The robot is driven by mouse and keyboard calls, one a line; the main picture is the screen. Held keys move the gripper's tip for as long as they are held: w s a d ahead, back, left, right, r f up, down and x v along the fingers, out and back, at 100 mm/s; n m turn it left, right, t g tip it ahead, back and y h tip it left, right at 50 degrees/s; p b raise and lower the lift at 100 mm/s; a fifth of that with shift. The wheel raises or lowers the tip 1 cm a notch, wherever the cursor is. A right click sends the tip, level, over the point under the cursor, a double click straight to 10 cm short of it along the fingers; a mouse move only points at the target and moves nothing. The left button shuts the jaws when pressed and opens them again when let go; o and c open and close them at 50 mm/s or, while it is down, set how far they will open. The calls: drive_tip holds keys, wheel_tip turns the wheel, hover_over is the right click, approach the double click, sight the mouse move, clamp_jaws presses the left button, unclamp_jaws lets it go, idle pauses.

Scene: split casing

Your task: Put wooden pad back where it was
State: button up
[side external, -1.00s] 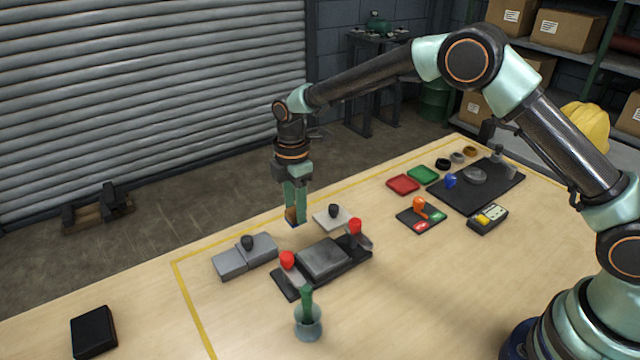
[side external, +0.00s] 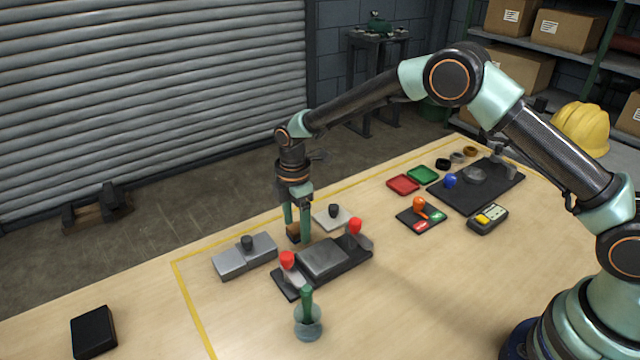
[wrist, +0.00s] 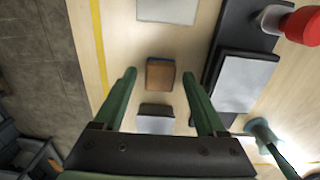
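The wooden pad (wrist: 160,74) is a small brown block with a blue edge. In the wrist view it lies between the fingertips of my gripper (wrist: 159,76), with a gap on both sides. In the side view the pad (side external: 293,230) shows low between the fingers of my gripper (side external: 297,236), at table level, partly covered by them. My gripper is open around the pad, pointing down.
The black fixture with red-knobbed clamps (side external: 350,262) is in front.

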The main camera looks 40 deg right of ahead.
wheel_tip(320, 180, up, 11)
wheel_tip(320, 180, up, 9)
drive_tip(key=m+t, duration=0.1)
drive_tip(key=m, duration=0.3)
hover_over(296, 227)
drive_tip(key=s+d, duration=0.3)
drive_tip(key=d, duration=0.2)
drive_tip(key=s+d+r+m+t, duration=0.2)
drive_tip(key=s+d+m, duration=0.3)
drive_tip(key=s+m, duration=0.2)
drive_tip(key=s+d+r+m+t, duration=0.1)
drive_tip(key=s+d+m, duration=0.5)
drive_tip(key=s, duration=0.6)
drive_tip(key=shift+r+m+t, duration=0.4)
drive_tip(key=shift+m+t, duration=0.1)
drive_tip(key=shift+t, duration=0.3)
